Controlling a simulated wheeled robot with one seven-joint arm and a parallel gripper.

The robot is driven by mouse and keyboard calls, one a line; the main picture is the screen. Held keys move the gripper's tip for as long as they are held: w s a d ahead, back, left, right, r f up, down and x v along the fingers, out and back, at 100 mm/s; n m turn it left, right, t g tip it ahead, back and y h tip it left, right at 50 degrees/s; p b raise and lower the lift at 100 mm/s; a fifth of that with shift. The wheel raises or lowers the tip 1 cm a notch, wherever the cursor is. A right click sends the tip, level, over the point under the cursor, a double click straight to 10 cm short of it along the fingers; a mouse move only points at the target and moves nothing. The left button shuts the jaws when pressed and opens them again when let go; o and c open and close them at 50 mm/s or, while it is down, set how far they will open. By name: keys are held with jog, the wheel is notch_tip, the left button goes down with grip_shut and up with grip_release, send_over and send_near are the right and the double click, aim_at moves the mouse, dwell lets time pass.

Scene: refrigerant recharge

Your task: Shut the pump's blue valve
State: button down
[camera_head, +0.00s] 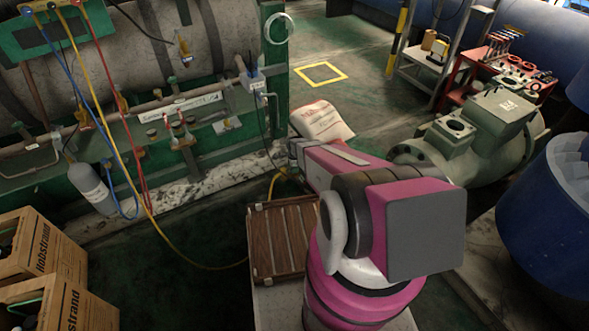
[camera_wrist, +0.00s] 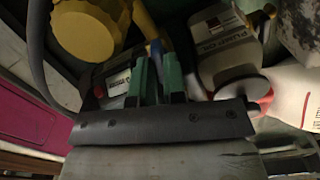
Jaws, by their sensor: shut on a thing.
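My gripper shows in the wrist view (camera_wrist: 156,75), where its two green fingers stand close together around a narrow blue piece, the blue valve handle (camera_wrist: 157,48). Most of the handle is hidden between the fingers, so its angle is hard to tell. The dark pump body (camera_wrist: 117,82) with a white label lies just behind and left of the fingers. In the head view my pink arm covers the pump, the valve and most of the gripper.
In the head view, a white sack (camera_head: 322,120) lies beyond my arm, a wooden crate (camera_head: 283,240) nearer, and a yellow hose (camera_head: 190,262) crosses the floor.

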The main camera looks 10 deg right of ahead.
jog(key=shift+m, duration=0.3)
jog(key=shift+m, duration=1.5)
jog(key=shift+m, duration=1.5)
